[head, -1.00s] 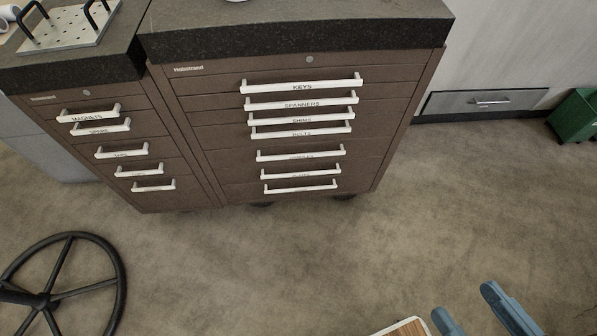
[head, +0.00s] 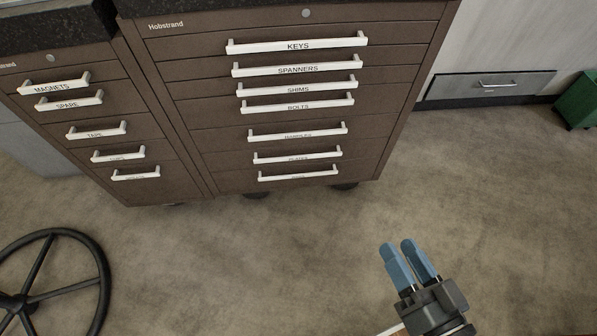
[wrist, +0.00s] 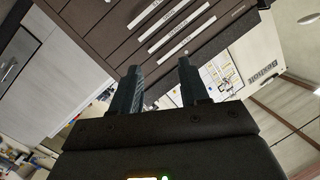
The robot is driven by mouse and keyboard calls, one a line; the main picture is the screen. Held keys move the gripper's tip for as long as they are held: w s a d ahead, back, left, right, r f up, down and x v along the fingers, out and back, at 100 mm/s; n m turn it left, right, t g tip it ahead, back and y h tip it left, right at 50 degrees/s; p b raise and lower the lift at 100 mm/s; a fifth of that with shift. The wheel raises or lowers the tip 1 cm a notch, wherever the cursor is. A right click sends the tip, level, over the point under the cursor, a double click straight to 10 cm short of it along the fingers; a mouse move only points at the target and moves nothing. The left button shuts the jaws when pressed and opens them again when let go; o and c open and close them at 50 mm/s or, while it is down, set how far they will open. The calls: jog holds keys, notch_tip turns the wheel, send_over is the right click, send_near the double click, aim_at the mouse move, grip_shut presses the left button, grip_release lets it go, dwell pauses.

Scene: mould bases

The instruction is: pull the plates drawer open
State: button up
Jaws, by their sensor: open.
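A brown cabinet of drawers (head: 222,140) stands in the upper middle of the head view, all its drawers shut. Its upper white bar handles read KEYS (head: 297,45), SPANNERS (head: 297,69), SHIMS (head: 297,89) and BOLTS (head: 298,106). The labels on the three lower handles, the fifth (head: 298,135), sixth (head: 297,157) and bottom (head: 298,176), are too blurred to read surely, so I cannot tell which is plates. My gripper (head: 398,246) is open and empty, in front of the cabinet, below and right of the handles. In the wrist view, its fingers (wrist: 158,66) are apart, with white handles beyond.
A narrower brown cabinet (head: 85,90) with labelled drawers stands against the left side. A black spoked wheel (head: 50,285) is at lower left. A low grey drawer (head: 485,88) and a green bin (head: 578,100) are at right. The floor before the cabinet is clear.

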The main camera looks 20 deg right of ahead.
jog(key=w+f+m+t+h+b, duration=0.15)
jog(key=w+f+m+b, duration=0.75)
jog(key=w+f, duration=0.9)
jog(key=m+h+b, duration=0.3)
jog(key=m+b, duration=0.3)
jog(key=b, duration=0.8)
send_near(298, 159)
jog(key=w, duration=0.2)
jog(key=shift+g+y, duration=0.25)
jog(key=shift+g, duration=0.2)
jog(key=shift+d+r+b+x, duration=0.2)
jog(key=shift+b+x, duration=0.25)
jog(key=shift+x, duration=0.7)
jog(key=shift+d+r+b+x, duration=0.15)
jog(key=shift+b+x, duration=0.35)
jog(key=shift+x, duration=0.65)
jog(key=shift+d+r+b+x, duration=0.15)
jog(key=shift+b+x, duration=0.3)
jog(key=shift+x, duration=0.7)
jog(key=shift+s+a, duration=0.1)
jog(key=shift+c, duration=0.4)
grip_shut()
